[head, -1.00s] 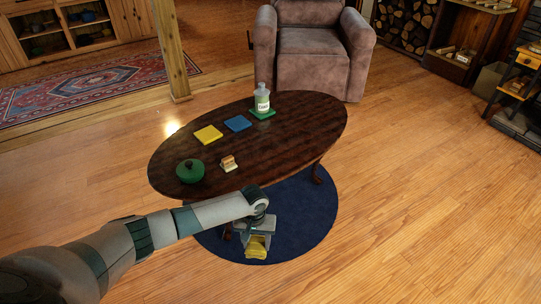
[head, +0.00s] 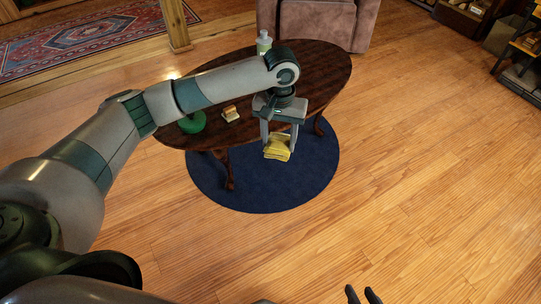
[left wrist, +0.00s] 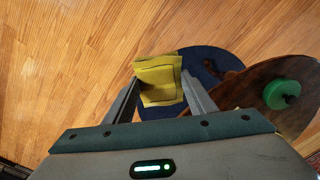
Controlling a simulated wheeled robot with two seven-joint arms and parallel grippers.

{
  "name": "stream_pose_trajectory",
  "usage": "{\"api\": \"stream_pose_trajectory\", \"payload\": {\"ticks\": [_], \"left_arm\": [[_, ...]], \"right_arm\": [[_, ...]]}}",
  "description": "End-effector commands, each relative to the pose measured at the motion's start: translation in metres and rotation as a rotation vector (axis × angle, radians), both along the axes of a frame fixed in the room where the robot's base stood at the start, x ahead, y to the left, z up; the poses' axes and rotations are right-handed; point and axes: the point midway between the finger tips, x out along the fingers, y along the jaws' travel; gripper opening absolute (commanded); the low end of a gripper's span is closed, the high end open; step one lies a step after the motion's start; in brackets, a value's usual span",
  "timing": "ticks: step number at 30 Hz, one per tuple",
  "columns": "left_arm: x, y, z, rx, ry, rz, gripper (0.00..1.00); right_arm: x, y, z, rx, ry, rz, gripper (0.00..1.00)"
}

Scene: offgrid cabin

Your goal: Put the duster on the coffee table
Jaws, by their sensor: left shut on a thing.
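The duster (head: 277,149) is a folded yellow cloth. My left gripper (head: 280,135) is shut on it, and it hangs below the fingers. In the left wrist view the duster (left wrist: 160,80) sits between the two fingertips. In the head view they appear at the coffee table's near edge, in front of the blue rug; I cannot tell the exact height. The coffee table (head: 325,75) is a dark oval wooden top on curved legs, partly hidden by my left arm. My right gripper (head: 362,295) shows only dark fingertips at the bottom edge, apart and empty.
On the table are a green lidded pot (head: 193,122), a small beige-brown item (head: 230,114) and a pump bottle (head: 264,43). An armchair (head: 318,22) stands behind; a round blue rug (head: 260,190) lies beneath.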

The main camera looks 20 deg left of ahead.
Motion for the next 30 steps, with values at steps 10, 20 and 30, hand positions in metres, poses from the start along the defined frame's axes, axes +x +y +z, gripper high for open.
{"api": "stream_pose_trajectory", "payload": {"ticks": [10,20,30], "left_arm": [[-0.042,0.005,0.116,0.001,-0.002,-0.125,0.15],[-0.049,0.007,0.127,0.000,0.002,-0.140,0.15],[-0.049,0.006,0.126,-0.001,0.001,-0.139,0.15]], "right_arm": [[0.000,0.000,0.000,0.000,0.000,0.000,0.31],[0.000,0.000,0.000,-0.001,0.001,-0.001,0.31],[-0.001,0.000,0.000,-0.001,0.002,-0.001,0.31]]}}
